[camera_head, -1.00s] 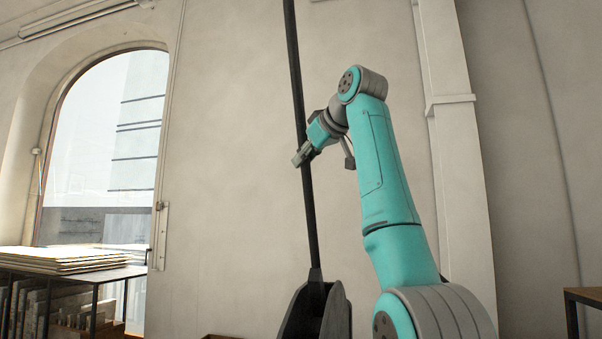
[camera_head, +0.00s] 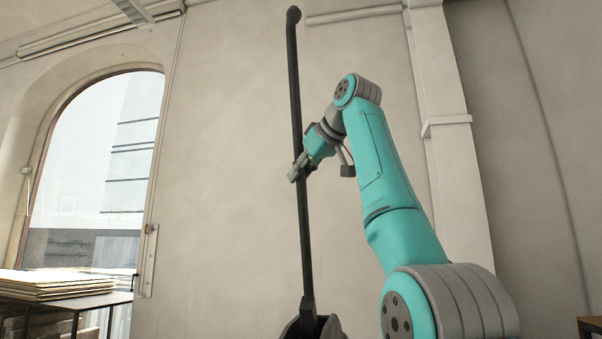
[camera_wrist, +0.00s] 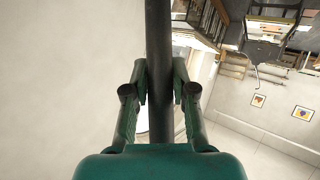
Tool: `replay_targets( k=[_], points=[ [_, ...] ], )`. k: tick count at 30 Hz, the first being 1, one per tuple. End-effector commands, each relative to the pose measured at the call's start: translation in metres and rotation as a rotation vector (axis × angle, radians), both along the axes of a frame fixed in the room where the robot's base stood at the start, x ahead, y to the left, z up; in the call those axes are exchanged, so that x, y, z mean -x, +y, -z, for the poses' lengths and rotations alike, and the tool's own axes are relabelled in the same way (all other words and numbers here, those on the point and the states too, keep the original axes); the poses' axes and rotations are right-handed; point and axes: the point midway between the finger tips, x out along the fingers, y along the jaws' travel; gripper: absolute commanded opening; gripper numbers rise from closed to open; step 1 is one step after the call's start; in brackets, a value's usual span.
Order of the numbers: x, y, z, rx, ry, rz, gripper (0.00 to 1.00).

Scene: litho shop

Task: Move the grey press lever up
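The grey press lever (camera_head: 304,235) is a long dark bar. It stands nearly upright in the head view, with a rounded knob at its top and its foot in a dark press mount (camera_head: 312,326) at the bottom edge. My gripper (camera_head: 298,170) is at the bar around its middle height. In the wrist view the lever (camera_wrist: 158,40) runs between the two green fingers of my gripper (camera_wrist: 161,85), which appear closed against it from both sides. The exact contact is partly hidden by the fingers.
A table with stacked flat boards (camera_head: 55,284) stands by the arched window (camera_head: 95,165) at the left. A pillar (camera_head: 440,110) and a table corner (camera_head: 590,325) are at the right. The wall around the lever is bare.

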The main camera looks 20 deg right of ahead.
Motion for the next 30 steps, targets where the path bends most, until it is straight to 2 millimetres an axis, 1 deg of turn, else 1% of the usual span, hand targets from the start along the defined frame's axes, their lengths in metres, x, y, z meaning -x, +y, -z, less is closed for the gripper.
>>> replay_targets(
  k=[1,2,3,11,14,17,19,24,30],
  points=[
    [-0.001,0.000,0.002,-0.001,0.002,0.000,0.40],
    [-0.001,0.000,0.002,-0.001,0.002,0.000,0.47],
    [-0.001,0.000,0.001,-0.001,0.002,0.000,0.51],
    [0.000,0.000,0.000,0.000,0.001,0.000,0.51],
    [0.003,-0.001,-0.002,0.000,0.000,0.001,0.51],
    [0.013,-0.003,-0.007,0.000,-0.002,0.001,0.51],
    [0.022,-0.005,-0.013,0.000,-0.003,0.001,0.51],
    [0.053,-0.011,-0.029,0.001,-0.003,0.002,0.51],
    [0.084,-0.016,-0.045,0.000,-0.002,0.001,0.51]
  ],
)
